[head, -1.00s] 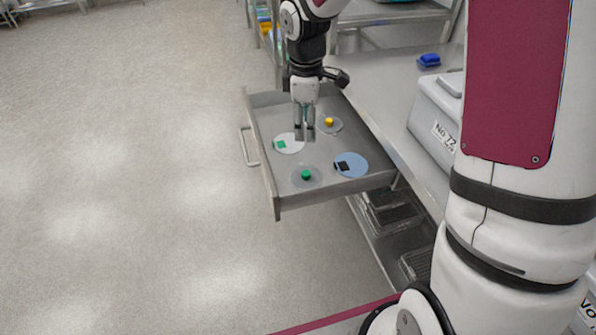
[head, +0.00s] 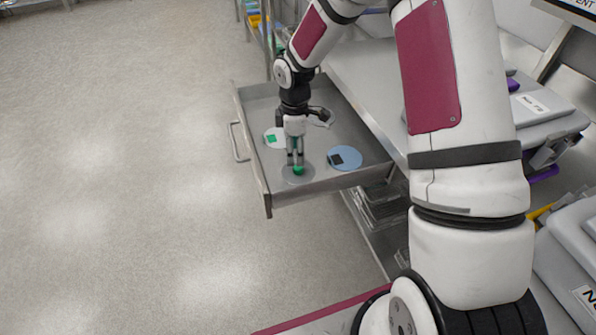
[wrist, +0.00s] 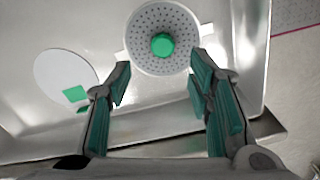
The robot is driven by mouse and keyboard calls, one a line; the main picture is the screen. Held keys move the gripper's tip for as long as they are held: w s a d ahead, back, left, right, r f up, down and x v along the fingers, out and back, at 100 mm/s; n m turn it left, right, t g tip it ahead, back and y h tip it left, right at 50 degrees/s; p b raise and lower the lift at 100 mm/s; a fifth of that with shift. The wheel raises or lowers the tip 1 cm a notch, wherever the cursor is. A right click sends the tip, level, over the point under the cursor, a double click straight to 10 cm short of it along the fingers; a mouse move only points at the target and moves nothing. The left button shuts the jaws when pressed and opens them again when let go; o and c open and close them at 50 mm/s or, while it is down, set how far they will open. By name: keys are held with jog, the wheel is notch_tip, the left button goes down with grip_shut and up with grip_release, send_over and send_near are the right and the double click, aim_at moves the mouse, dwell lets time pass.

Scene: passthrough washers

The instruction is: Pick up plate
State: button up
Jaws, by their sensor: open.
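A grey perforated round plate with a green knob (wrist: 162,45) at its centre lies in the open metal drawer. It also shows in the head view (head: 291,177), at the drawer's near end. My gripper (head: 294,163) points down over this plate, its fingertips close to the green knob. In the wrist view my gripper (wrist: 158,90) is open, with the knob ahead between the fingers and nothing held. I cannot tell whether the fingertips touch the plate. A white plate with a green square (wrist: 75,93) lies to the left. A blue plate with a black square (head: 347,158) lies to the right.
The drawer's front wall (head: 248,150) and side walls stand around the plates. A metal counter (head: 362,85) is to the right. Grey boxes (head: 535,105) sit further right. The floor to the left is clear.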

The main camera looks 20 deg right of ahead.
aim_at(298, 170)
jog(key=shift+s+d+f, duration=0.1)
jog(key=shift+f, duration=1.4)
jog(key=shift+s+d+f, duration=0.1)
jog(key=shift+f, duration=1.35)
jog(key=shift+c, duration=0.2)
jog(key=shift+a, duration=0.1)
grip_shut()
